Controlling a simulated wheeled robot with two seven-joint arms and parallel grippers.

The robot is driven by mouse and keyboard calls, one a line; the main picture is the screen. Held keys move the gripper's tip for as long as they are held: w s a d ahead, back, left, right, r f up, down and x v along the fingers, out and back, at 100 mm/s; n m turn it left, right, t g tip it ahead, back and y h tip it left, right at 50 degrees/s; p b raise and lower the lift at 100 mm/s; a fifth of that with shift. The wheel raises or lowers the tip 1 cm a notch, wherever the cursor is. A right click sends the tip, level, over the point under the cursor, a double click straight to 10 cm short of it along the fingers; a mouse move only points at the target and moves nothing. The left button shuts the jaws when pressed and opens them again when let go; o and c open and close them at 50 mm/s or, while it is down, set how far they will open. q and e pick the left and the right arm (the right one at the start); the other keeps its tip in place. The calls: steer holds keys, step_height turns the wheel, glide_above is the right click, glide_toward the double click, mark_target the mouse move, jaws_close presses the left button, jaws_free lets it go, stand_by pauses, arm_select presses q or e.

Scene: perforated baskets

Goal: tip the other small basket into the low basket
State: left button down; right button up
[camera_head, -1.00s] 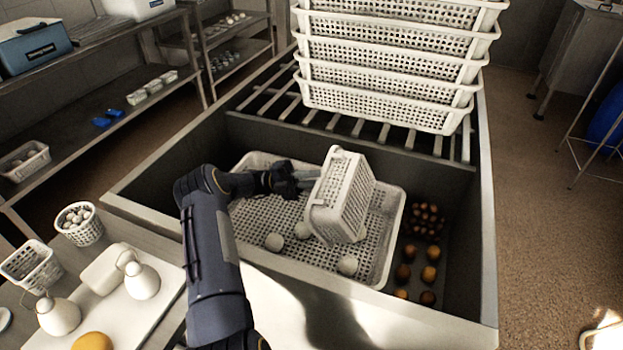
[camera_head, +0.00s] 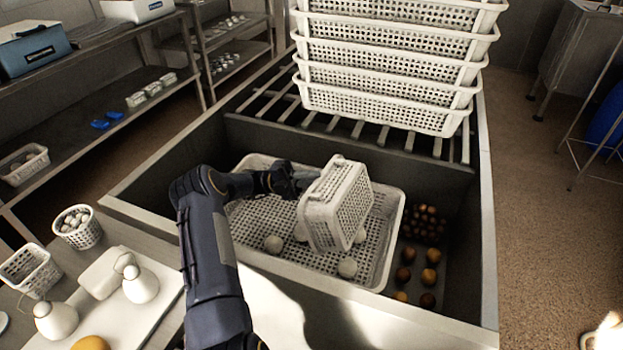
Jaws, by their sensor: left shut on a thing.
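My left gripper (camera_head: 292,180) is shut on a small white perforated basket (camera_head: 340,208) and holds it tilted over the low basket. The low white perforated basket (camera_head: 391,235) lies in the grey sink-like trough. Several pale round items (camera_head: 273,244) lie in the low basket, some close under the tilted basket and partly hidden by it. The inside of the held basket is mostly turned away from view. My right gripper is not in view.
A stack of white baskets (camera_head: 390,75) stands on the slatted rack behind. Brown and orange round items (camera_head: 428,276) lie in the trough to the right. Another small basket with pale items (camera_head: 77,226), an empty-looking one (camera_head: 31,270) and white jugs (camera_head: 139,283) stand at the left.

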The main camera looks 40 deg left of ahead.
arm_select(q)
step_height(320, 180, up, 13)
steer(key=m+g+y+p, duration=0.2)
steer(key=g+y+p, duration=0.2)
steer(key=y+p, duration=1.7)
steer(key=p, duration=0.4)
steer(key=shift+m, duration=0.4)
